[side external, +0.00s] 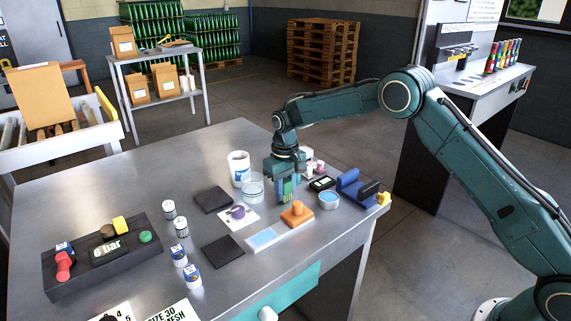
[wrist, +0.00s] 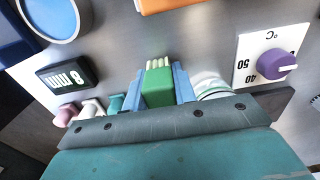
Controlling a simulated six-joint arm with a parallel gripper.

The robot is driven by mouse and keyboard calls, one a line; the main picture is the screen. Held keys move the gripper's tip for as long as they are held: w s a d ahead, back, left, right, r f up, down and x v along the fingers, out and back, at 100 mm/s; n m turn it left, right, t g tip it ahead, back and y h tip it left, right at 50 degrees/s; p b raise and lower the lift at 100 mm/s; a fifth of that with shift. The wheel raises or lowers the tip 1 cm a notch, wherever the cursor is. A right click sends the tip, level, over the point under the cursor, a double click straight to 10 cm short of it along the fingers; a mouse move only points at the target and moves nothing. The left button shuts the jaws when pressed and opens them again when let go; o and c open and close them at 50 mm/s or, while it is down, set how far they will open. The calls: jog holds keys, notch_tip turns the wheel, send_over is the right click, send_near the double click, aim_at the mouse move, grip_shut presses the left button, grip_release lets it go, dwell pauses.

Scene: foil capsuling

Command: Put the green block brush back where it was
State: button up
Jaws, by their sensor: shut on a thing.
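The green block brush (wrist: 158,90) is between the two blue fingers of my gripper (wrist: 160,88) in the wrist view, with its pale bristles pointing toward the top of the picture. My gripper (side external: 287,187) is shut on it. In the side view the green of the brush (side external: 286,188) shows only as a narrow strip between the fingers, low over the metal table (side external: 130,190). I cannot tell whether the brush touches the table. No marked spot for the brush can be made out.
A clear glass dish (side external: 252,186) and a white cup (side external: 239,169) stand close left of my gripper. A purple dial card (side external: 238,213), an orange-handled block (side external: 297,213), a round blue tin (side external: 329,200) and a black display (side external: 322,183) surround it. Small pegs (wrist: 90,107) stand near the fingers.

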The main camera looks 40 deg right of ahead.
aim_at(285, 180)
jog(key=shift+f, duration=0.2)
jog(key=o, duration=1)
notch_tip(285, 180, up, 12)
jog(key=shift+f, duration=0.2)
jog(key=shift+r, duration=0.35)
dwell(0.4)
